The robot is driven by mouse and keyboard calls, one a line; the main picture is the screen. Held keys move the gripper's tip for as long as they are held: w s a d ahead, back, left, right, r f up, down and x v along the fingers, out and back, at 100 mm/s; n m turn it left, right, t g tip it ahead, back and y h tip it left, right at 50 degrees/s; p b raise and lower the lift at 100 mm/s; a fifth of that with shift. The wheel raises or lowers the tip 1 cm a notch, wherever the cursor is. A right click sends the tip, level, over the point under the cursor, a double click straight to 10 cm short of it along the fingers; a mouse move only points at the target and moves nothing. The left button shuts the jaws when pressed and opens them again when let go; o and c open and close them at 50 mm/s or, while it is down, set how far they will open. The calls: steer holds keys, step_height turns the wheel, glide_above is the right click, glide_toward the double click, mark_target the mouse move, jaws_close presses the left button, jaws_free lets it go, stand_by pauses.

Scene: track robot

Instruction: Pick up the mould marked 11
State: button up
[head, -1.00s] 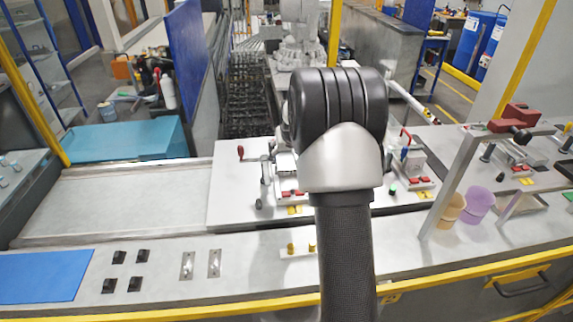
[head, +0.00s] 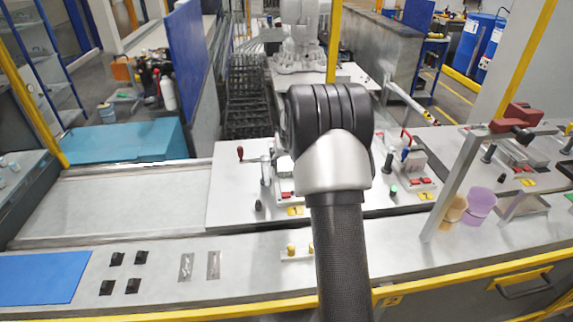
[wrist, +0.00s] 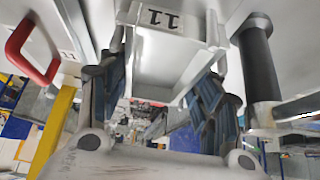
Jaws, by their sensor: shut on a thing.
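The white mould marked 11 (wrist: 165,60) fills the upper middle of the wrist view, with its number upside down on a label at the top. My gripper (wrist: 166,82) has its blue-padded fingers on either side of the mould and is shut on it. In the head view my own arm hides both the gripper and the mould. I cannot tell from these frames whether the mould is clear of its seat.
In the wrist view a red handle (wrist: 30,50) is close on the left and a dark cylindrical post (wrist: 262,65) close on the right. In the head view a red-tipped lever (head: 240,153) stands left of my arm.

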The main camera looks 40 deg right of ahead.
steer(key=c, duration=0.5)
steer(key=shift+w+r, duration=0.1)
steer(key=shift+c, duration=0.3)
